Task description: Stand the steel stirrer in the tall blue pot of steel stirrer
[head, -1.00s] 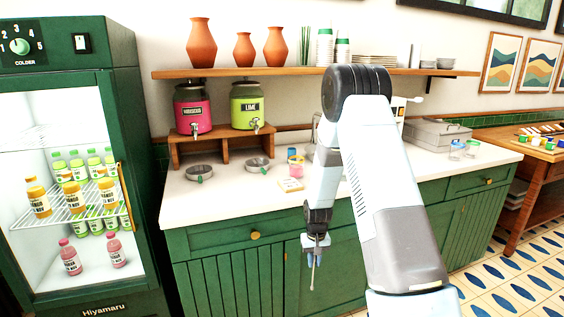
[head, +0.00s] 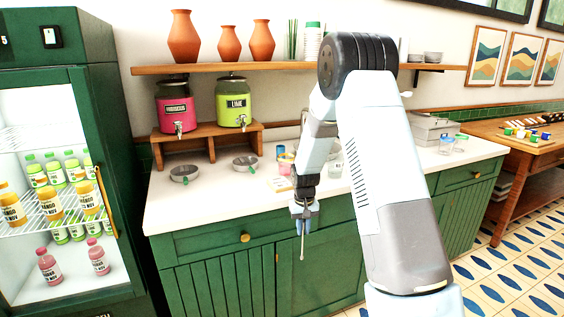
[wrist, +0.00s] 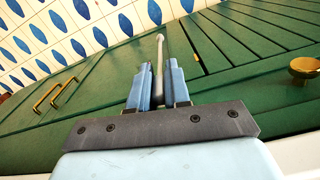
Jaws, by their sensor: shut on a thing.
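My gripper (head: 303,222) is shut on the steel stirrer (head: 302,249), a thin grey rod with a rounded end. The stirrer hangs nearly upright below the fingers, in front of the green cabinet doors and below the counter top. In the wrist view the stirrer (wrist: 160,55) sticks out from between the two blue fingers (wrist: 157,85). A small light-blue thing (head: 281,150) stands on the counter behind a pink cup (head: 286,163); I cannot tell whether it is the tall blue pot. My arm hides part of the counter.
The white counter (head: 215,205) has free room along its front left. Two round metal trays (head: 185,174) (head: 245,163) lie below the pink dispenser (head: 176,107) and green dispenser (head: 234,104). An open-fronted fridge (head: 60,190) is at left.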

